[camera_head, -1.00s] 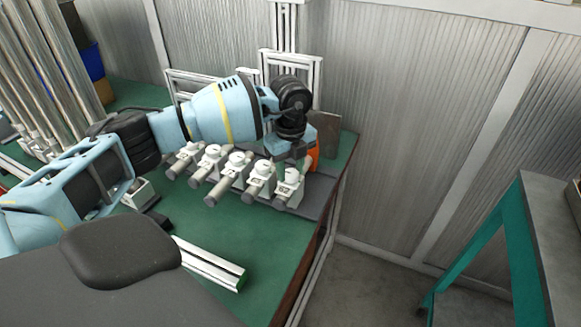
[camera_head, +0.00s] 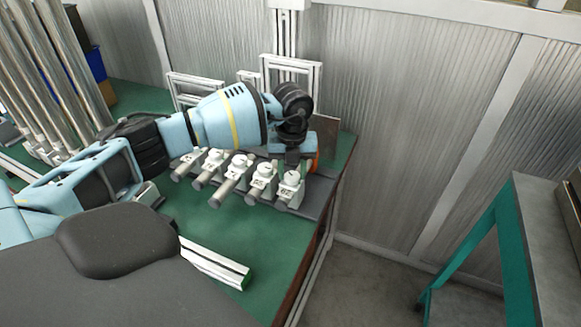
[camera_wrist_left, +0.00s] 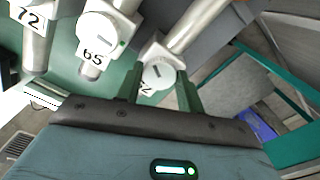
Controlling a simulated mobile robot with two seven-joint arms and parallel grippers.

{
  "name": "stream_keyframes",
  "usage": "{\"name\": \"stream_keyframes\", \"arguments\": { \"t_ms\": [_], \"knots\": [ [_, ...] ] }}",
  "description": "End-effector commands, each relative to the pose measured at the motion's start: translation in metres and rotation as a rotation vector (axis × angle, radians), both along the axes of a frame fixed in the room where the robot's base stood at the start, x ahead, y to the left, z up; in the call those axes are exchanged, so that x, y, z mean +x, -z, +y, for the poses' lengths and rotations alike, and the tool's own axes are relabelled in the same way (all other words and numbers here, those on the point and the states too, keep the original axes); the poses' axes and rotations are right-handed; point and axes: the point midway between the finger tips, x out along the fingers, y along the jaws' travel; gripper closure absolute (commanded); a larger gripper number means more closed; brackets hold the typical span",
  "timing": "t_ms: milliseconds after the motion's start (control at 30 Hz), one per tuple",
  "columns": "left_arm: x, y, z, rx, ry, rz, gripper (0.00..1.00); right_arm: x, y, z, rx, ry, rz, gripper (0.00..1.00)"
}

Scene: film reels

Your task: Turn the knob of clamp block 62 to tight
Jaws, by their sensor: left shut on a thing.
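Clamp block 62 (camera_head: 291,184) is the rightmost in a row of white numbered clamp blocks on the green bench. Its round white knob (camera_wrist_left: 158,75) has a dark line mark and sits between my left gripper's green fingers. The knob's tight and loose marks cannot be read. My left gripper (camera_head: 292,165) comes down over this block and is shut on the knob; it also shows in the left wrist view (camera_wrist_left: 160,92). The fingers and palm hide part of the block's number in the wrist view. My right gripper is out of view.
Clamp block 65 (camera_wrist_left: 96,42) stands next to block 62, then block 72 (camera_wrist_left: 33,18); each holds a grey cylinder. Aluminium frames (camera_head: 291,72) stand behind the row. A loose aluminium profile (camera_head: 215,262) lies on the open bench in front. A teal-framed stand (camera_head: 497,225) is at right.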

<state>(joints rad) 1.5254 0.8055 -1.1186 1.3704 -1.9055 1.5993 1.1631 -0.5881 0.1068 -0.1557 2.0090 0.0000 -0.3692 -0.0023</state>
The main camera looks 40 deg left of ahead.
Motion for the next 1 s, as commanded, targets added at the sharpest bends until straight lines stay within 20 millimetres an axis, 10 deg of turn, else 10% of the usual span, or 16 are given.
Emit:
{"name": "stream_keyframes", "arguments": {
  "t_ms": [1000],
  "knots": [
    [0.001,-0.001,-0.002,0.000,0.963,-0.002,0.85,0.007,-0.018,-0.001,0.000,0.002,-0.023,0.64]
  ]
}}
